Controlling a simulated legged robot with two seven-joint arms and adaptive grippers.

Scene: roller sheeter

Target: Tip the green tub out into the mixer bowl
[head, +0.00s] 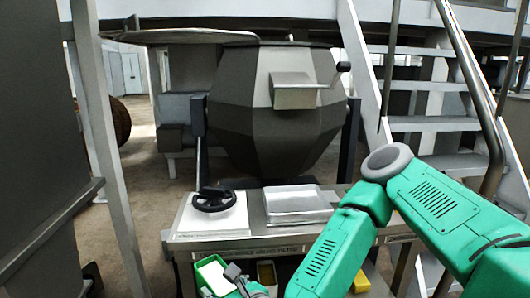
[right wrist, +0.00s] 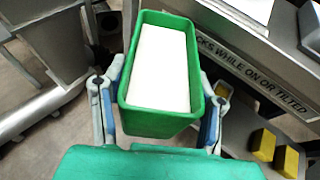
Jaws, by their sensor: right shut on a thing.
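The green tub (head: 201,282) is at the bottom of the head view, in front of the console, with a flat white filling inside. In the right wrist view the tub (right wrist: 150,122) sits between the two fingers of my right gripper (right wrist: 160,95), which is shut on its sides. The tub looks about upright. My right gripper also shows in the head view (head: 234,275), partly cut off by the lower edge. The mixer bowl (head: 270,110) is a large dark faceted vessel behind the console, above and beyond the tub. My left gripper is not in view.
The console (head: 255,240) carries a black handwheel (head: 213,200) and a shallow metal tray (head: 296,205) before the bowl. A lidded box with a crank (head: 293,92) juts from the bowl's front. Stairs (head: 430,125) stand right; a pale post (head: 105,150) stands left. Yellow blocks (right wrist: 264,145) lie low right.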

